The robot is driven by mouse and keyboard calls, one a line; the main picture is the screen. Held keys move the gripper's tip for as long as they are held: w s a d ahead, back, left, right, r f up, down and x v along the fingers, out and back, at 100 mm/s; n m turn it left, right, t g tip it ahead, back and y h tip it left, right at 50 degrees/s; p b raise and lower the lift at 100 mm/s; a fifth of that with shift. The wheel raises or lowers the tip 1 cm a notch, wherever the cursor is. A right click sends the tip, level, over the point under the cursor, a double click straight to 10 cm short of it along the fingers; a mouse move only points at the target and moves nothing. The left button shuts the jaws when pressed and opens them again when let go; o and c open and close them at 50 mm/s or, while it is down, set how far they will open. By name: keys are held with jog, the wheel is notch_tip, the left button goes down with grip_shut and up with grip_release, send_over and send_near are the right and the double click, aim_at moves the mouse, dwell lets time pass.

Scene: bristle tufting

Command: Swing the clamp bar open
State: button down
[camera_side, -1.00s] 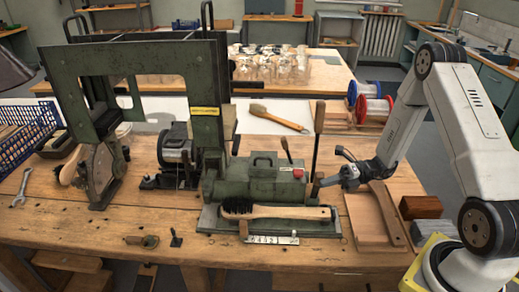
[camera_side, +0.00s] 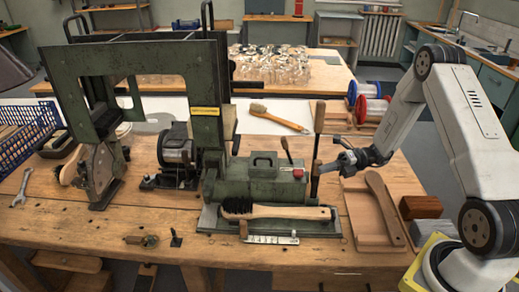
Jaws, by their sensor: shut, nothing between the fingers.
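The green tufting machine (camera_side: 262,180) stands on the bench, with a black-bristled brush (camera_side: 275,212) lying along its front. A short metal bar with markings (camera_side: 270,239) lies below the brush. An upright lever with a wooden handle (camera_side: 319,117) stands at the machine's right end. I cannot tell which part is the clamp bar. My gripper (camera_side: 325,168) is shut and empty, beside the lower part of the lever on its right. Whether it touches the lever is unclear at this size.
A wooden board with a brush-shaped piece (camera_side: 385,208) lies right of the machine. Brown and grey blocks (camera_side: 420,207) are farther right. A second brush (camera_side: 278,118) lies on white paper behind. A blue crate (camera_side: 25,140) and a wrench (camera_side: 22,187) are at the left.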

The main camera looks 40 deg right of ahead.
jog(key=shift+w+d+r, duration=0.15)
jog(key=shift+w+d, duration=0.05)
jog(key=shift+d, duration=0.15)
jog(key=f+v, duration=0.1)
jog(key=v, duration=0.8)
jog(key=shift+s+d+f, duration=0.2)
jog(key=shift+s, duration=0.15)
jog(key=s+a+r+m+g+h, duration=0.2)
jog(key=a+m+h, duration=0.5)
jog(key=m, duration=1)
jog(key=s+a+r+m+g+h, duration=0.2)
jog(key=s+a+r+m+h, duration=0.2)
jog(key=a+m+h, duration=0.4)
jog(key=a+m, duration=0.6)
jog(key=m, duration=0.3)
jog(key=shift+s+g, duration=0.15)
jog(key=shift+g, duration=0.25)
